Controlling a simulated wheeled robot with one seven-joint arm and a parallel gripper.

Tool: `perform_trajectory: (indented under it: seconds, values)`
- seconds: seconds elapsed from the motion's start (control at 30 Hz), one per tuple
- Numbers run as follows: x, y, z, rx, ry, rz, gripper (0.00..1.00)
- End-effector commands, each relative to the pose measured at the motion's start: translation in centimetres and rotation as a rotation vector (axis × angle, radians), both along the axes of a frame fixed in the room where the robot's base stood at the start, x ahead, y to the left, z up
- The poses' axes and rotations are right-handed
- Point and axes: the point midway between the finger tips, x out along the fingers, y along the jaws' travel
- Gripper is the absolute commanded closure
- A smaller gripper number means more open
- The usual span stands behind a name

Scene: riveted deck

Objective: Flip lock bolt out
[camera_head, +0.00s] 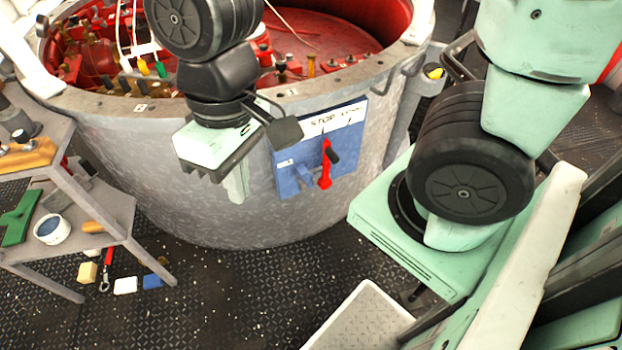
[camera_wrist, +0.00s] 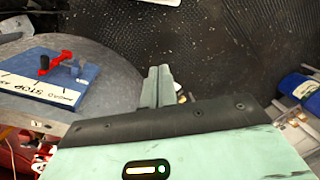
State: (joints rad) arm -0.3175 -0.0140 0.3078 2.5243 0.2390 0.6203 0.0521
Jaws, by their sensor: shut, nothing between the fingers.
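A blue panel (camera_head: 288,184) with a white strip lettered "STOP" is fixed to the side of a round grey tank.
The grey tank (camera_head: 180,200) with a red interior stands behind the panel. A grey shelf (camera_head: 120,215) with tools is at left. The floor in front of the tank is mostly clear.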

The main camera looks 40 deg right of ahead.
Motion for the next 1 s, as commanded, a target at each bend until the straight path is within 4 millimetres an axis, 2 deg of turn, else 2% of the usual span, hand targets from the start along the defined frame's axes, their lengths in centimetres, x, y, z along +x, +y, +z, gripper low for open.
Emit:
perform_trajectory:
  seconds: [0.03,0.17,0.27,0.37,0.5,0.6,0.73,0.83,1.0]
  values:
    - [1.6,-0.6,-1.9,0.021,0.04,-0.133,1.0]
    - [6.2,-2.8,-5.8,0.072,0.128,-0.519,1.0]
    - [9.7,-5.7,-9.1,0.1,0.183,-0.827,1.0]
    - [12.7,-9.5,-12.8,0.113,0.226,-1.134,1.0]
    - [15.5,-16.5,-18.4,0.108,0.27,-1.565,1.0]
    - [16.1,-21.6,-22.2,0.09,0.283,-1.838,1.0]
    - [15.9,-26.7,-25.6,0.062,0.285,-2.094,1.0]
    - [15.5,-29.1,-27.2,0.046,0.278,-2.212,1.0]
    - [15.0,-30.9,-28.2,0.034,0.274,-2.299,1.0]
